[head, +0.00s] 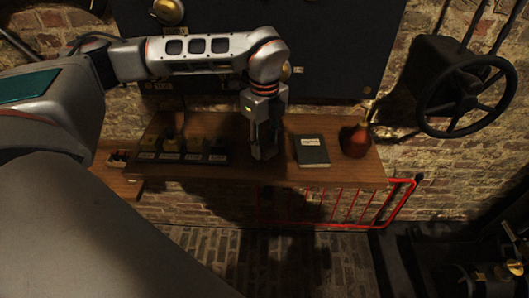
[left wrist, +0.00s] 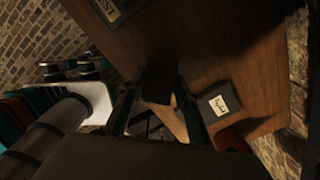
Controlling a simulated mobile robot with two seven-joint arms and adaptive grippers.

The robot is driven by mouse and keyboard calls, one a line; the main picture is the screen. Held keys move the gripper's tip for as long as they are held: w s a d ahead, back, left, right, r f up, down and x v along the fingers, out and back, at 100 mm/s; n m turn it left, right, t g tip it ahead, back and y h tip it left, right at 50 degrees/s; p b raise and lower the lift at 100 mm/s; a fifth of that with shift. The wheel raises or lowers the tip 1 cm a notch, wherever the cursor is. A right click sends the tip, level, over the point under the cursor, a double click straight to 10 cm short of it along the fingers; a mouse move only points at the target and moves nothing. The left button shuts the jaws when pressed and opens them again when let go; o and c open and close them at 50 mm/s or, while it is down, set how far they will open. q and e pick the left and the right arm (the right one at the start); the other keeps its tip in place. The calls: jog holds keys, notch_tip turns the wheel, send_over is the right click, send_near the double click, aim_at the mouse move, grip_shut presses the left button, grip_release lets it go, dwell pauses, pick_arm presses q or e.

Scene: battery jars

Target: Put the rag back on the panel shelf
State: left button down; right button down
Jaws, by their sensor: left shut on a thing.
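The panel shelf (head: 235,172) is a brown wooden board below the dark panel (head: 330,45). My left gripper (head: 264,150) points down over the middle of the shelf, left of the notebook. It is shut on a dark thing, which I take to be the rag (left wrist: 158,80), seen between the fingers in the left wrist view. The rag looks nearly black there, and its folds cannot be made out. In the head view the fingers and shadow hide it. I cannot tell whether it touches the shelf. My right gripper is not in view.
A dark notebook (head: 312,152) with a pale label lies right of my left gripper. A reddish flask-like vessel (head: 355,141) stands at the shelf's right end. Several small labelled items (head: 170,147) stand on the left. A handwheel (head: 467,97) juts out at right.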

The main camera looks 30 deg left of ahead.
aim_at(264, 153)
pick_arm(q)
jog(key=shift+f, duration=1.6)
jog(key=shift+f, duration=0.15)
jog(key=c, duration=1.5)
grip_release()
jog(key=shift+o, duration=0.2)
jog(key=shift+r, duration=0.25)
notch_tip(264, 153, up, 12)
jog(key=shift+s+f, duration=0.1)
